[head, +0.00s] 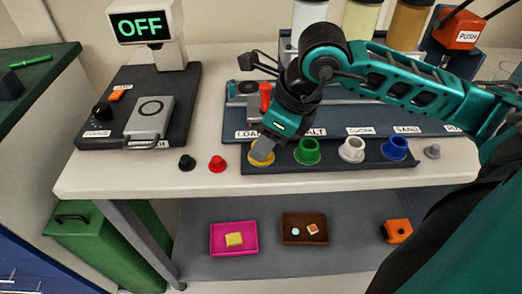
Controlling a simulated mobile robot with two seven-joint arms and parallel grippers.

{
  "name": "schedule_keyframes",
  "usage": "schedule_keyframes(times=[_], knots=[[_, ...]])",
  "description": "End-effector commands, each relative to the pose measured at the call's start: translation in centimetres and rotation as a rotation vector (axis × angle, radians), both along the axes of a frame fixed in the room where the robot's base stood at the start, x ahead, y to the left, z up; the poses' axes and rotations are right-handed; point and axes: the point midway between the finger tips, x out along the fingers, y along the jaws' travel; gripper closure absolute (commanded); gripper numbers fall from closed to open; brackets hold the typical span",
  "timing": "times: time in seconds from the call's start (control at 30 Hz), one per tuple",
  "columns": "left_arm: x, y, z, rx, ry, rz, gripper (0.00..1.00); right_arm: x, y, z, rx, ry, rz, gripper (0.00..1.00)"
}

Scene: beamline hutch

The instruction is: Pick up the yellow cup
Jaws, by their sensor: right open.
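The yellow cup (261,158) sits at the left end of the dark rack on the table, left of the green cup (307,151). My right gripper (262,146) points down right at the yellow cup and hides its upper part. The jaws are open. I cannot tell whether the fingers touch the cup or are around it. My left gripper is not in view.
A white cup (351,150) and a blue cup (396,148) stand further right in the rack (330,166). Small black (186,163) and red (217,164) pieces lie left of it. A device with an OFF display (140,27) stands back left.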

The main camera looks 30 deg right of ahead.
Motion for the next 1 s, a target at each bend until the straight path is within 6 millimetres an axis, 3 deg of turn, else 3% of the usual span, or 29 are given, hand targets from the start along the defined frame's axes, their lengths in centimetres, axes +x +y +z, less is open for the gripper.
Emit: schedule_keyframes(times=[0.1,0.33,0.73,1.0], knots=[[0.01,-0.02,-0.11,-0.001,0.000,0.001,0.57,0.25,0.22,-0.92,0.001,0.001,0.000,0.56],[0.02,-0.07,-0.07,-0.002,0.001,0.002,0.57,0.28,0.21,-0.98,0.000,0.000,0.001,0.56],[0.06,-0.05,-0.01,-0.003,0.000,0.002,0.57,0.28,0.20,-0.94,0.000,0.000,0.001,0.94],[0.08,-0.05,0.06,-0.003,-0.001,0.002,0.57,0.31,0.21,-0.75,0.000,-0.002,0.001,0.94]])
